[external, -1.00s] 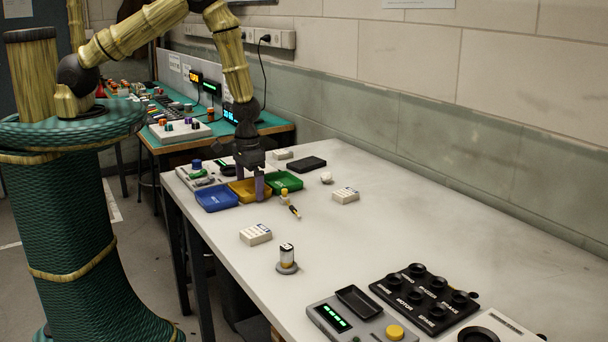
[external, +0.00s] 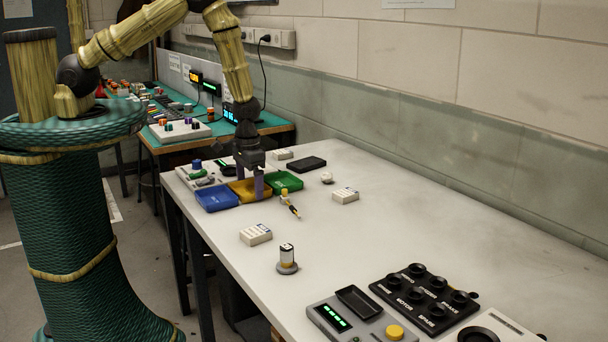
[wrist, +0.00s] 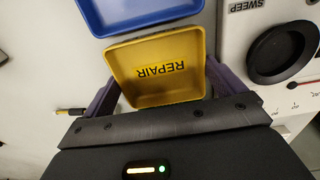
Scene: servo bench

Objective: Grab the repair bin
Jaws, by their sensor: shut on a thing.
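The repair bin (wrist: 158,88) is a shallow yellow tray with REPAIR on its floor in the wrist view. In the external view the yellow bin (external: 242,194) stands between a blue bin and a green bin on the pale bench. My gripper (wrist: 162,78) has one purple finger on each side of the bin and is shut on it across its width. In the external view my gripper (external: 250,184) points straight down over the bin, and its near finger hides part of it. The bin looks level and at bench height; I cannot tell whether it touches the bench.
The blue bin (external: 217,198) is close on the left and the green bin (external: 287,181) close on the right. A small yellow-and-black tool (external: 291,206) lies just in front.

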